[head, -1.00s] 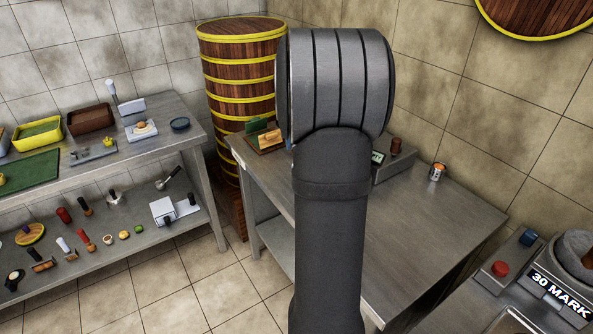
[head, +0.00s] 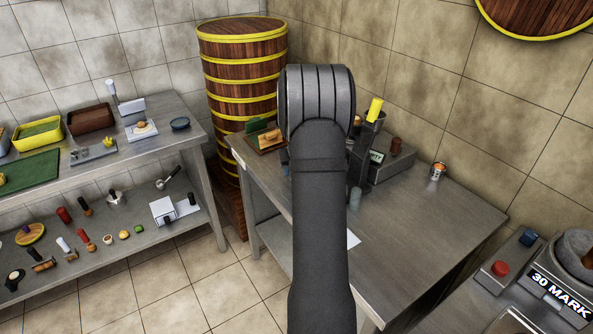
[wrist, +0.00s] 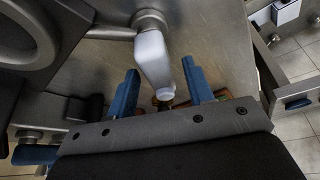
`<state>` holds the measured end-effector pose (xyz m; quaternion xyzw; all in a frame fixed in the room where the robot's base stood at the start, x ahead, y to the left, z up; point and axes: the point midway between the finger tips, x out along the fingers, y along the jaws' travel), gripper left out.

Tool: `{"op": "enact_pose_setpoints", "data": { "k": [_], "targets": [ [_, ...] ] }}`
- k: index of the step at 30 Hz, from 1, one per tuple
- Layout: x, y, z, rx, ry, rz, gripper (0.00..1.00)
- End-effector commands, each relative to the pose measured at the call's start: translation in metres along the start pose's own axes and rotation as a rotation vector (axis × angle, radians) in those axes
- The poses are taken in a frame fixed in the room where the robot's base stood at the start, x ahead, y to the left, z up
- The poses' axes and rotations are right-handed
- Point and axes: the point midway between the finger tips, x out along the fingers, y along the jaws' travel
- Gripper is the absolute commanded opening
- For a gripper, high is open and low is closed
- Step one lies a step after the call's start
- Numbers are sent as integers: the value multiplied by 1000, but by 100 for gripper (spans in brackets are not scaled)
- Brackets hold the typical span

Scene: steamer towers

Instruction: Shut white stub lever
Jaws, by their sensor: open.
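The white stub lever (wrist: 152,58) shows in the wrist view as a short white handle on a metal pipe (wrist: 112,33). It points down the picture, toward my gripper. My gripper (wrist: 160,68) has two blue fingers, spread open, one on each side of the lever's lower end. I see gaps beside the lever and cannot tell whether either finger touches it. I cannot make out this lever or the fingers in the head view, where my arm covers part of the right-hand steel table (head: 420,235).
A tall wooden steamer tower (head: 240,75) stands behind. A large round grey part (wrist: 25,35) is close at the wrist view's upper left.

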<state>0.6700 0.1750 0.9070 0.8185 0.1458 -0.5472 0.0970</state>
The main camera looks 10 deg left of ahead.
Motion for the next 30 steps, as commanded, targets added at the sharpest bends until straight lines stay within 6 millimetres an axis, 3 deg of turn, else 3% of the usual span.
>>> {"op": "enact_pose_setpoints", "data": {
  "k": [9,16,30],
  "targets": [
    [2,0,0,0,1,0,47],
    [2,0,0,0,0,0,3],
    [2,2,0,96,0,41,3]
  ]
}}
